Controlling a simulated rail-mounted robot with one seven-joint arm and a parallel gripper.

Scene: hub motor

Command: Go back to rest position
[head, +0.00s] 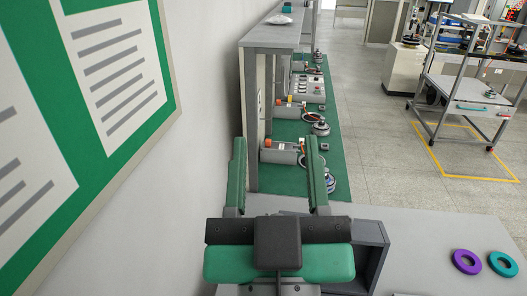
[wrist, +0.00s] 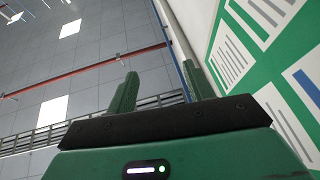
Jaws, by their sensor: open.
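My gripper (head: 277,172) is in the lower middle of the head view, with its two green fingers apart and pointing up in the picture. Nothing is between the fingers. It also shows in the wrist view (wrist: 160,88), open and empty, with the ceiling and a wall behind it. The gripper appears in front of a grey table (head: 420,228) and touches nothing that I can see. Its body hides part of the table and of a dark grey open box (head: 371,250).
A purple ring (head: 466,262) and a teal ring (head: 503,264) lie on the table at right. A green-topped bench (head: 335,150) with several devices stands beyond. A wall board (head: 171,60) is close at left. A wheeled cart (head: 470,95) stands at back right. The floor between is clear.

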